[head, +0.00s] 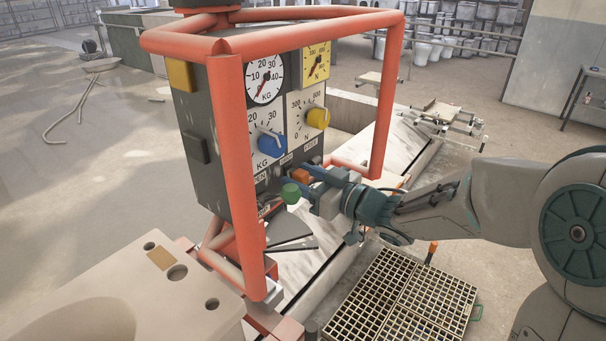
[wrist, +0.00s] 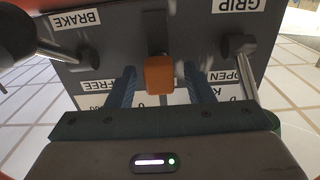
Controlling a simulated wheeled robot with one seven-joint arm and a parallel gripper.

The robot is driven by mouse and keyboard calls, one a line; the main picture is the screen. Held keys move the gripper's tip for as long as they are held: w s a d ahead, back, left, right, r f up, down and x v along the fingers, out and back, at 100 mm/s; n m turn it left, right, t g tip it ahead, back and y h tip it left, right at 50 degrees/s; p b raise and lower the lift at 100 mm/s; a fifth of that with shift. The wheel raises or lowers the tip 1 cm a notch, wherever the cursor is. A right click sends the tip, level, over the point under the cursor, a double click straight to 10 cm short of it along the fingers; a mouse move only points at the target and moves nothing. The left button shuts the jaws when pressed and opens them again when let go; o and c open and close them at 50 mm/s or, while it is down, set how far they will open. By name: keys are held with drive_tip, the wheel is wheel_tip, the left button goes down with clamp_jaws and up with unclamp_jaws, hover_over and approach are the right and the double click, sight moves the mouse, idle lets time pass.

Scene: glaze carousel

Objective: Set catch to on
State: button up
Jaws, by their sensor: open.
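On the lower panel of the dark control box (head: 240,190) is a small orange block-like handle (head: 300,176). In the wrist view the orange handle (wrist: 159,75) lies between the two blue fingers of my gripper (wrist: 163,88), with a gap on each side. My gripper (head: 304,181) is open at the panel, coming from the right. No label reading "catch" is readable, so I cannot confirm that the orange handle is it. Its mounting is partly hidden, and its setting cannot be told.
Metal levers stand close on both sides, by upside-down labels BRAKE/FREE (wrist: 77,20) and GRIP/OPEN (wrist: 236,6). A green knob (head: 290,193) is near my fingers. A blue dial knob (head: 270,143) and yellow one (head: 318,117) sit above. A red tube frame (head: 240,170) surrounds the box.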

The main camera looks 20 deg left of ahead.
drive_tip(key=shift+w+a, duration=0.1)
drive_tip(key=shift+a, duration=0.15)
clamp_jaws()
drive_tip(key=shift+f+b, duration=1.65)
drive_tip(key=shift+f, duration=0.6)
unclamp_jaws()
drive_tip(key=shift+d, duration=0.1)
drive_tip(key=b+v, duration=0.1)
drive_tip(key=v, duration=1.2)
drive_tip(key=shift+s+d+b, duration=0.25)
drive_tip(key=shift+d+b, duration=0.1)
drive_tip(key=shift+b, duration=0.05)
